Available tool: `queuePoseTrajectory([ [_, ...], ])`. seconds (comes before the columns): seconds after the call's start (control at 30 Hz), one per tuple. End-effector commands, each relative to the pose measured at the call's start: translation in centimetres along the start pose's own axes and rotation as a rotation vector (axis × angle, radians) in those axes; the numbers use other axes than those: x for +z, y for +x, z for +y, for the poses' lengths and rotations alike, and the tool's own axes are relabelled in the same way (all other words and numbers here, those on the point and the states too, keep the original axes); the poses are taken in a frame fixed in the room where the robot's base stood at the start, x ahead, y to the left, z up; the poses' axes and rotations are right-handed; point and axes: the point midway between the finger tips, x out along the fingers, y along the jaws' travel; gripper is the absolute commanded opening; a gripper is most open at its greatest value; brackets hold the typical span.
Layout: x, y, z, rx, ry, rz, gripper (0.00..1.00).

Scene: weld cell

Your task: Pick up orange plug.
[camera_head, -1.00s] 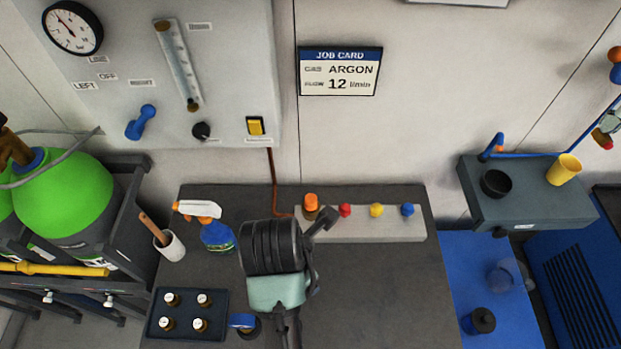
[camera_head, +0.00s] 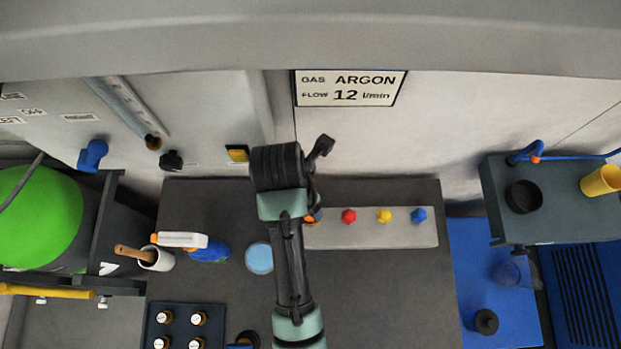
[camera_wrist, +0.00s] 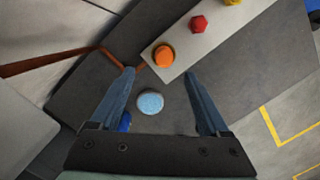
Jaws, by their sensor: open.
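The orange plug (camera_wrist: 164,57) sits at one end of a light grey block (camera_wrist: 196,43), in the wrist view just beyond my fingertips. In the head view only a sliver of the orange plug (camera_head: 313,217) shows beside my arm, which hides the rest. My gripper (camera_wrist: 159,74) is open and empty, its two blue-grey fingers apart with the plug ahead between their lines. In the head view my arm covers the fingers.
A red plug (camera_head: 349,216), yellow plug (camera_head: 384,215) and blue plug (camera_head: 420,215) stand along the same block. A light blue disc (camera_wrist: 150,102) lies on the dark bench. The bench's right side is clear.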

Motion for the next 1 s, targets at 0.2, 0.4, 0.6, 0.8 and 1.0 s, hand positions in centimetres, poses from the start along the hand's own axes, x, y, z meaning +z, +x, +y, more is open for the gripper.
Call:
queuePoseTrajectory([
  [0.2,0.0,3.3,-0.1,-0.001,0.002,0.002,0.80],
  [0.4,0.0,4.5,-0.3,-0.001,0.002,0.002,0.80],
  [0.6,-0.1,7.0,-1.0,-0.003,0.002,0.003,0.80],
  [0.8,-0.1,8.9,-0.8,0.001,0.001,0.000,0.80],
  [1.0,-0.1,9.2,-0.8,0.002,0.001,-0.001,0.80],
])
